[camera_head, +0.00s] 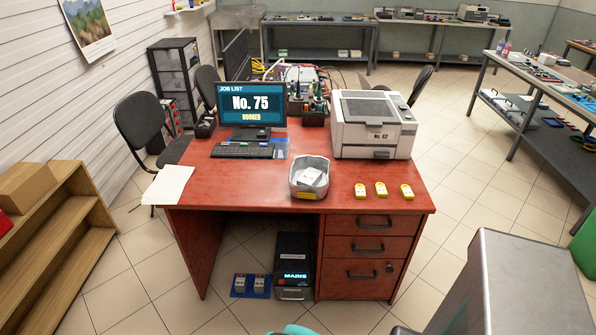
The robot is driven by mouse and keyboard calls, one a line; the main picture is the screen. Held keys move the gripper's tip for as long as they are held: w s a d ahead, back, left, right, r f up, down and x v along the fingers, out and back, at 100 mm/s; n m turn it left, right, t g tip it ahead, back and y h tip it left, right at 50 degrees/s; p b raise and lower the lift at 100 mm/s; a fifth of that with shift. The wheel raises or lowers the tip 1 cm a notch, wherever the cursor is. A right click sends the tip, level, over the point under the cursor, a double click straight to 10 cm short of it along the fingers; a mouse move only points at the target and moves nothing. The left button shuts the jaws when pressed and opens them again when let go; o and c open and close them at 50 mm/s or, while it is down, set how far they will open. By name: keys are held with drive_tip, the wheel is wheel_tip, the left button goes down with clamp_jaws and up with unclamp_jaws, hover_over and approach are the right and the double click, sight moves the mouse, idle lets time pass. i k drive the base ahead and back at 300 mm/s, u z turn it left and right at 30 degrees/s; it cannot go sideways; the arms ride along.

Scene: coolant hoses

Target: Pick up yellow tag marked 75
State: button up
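Three yellow tags with white faces lie in a row near the front right edge of the red desk (250,190): a left tag (360,191), a middle tag (381,189) and a right tag (406,191). The marks on their faces are too small to read, so I cannot tell which is 75. A monitor (250,103) on the desk reads "JOB LIST", "No. 75".
A grey bin (309,178) with white items stands left of the tags. A white printer (372,125) stands behind them, and a keyboard (243,150) and papers (168,184) lie further left. A grey box-like form (515,290) fills the lower right. Desk around the tags is clear.

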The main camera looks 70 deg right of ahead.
sight(359, 189)
drive_tip(key=z, duration=0.7)
drive_tip(key=k, duration=0.5)
drive_tip(key=z, duration=1.7)
drive_tip(key=i, duration=0.3)
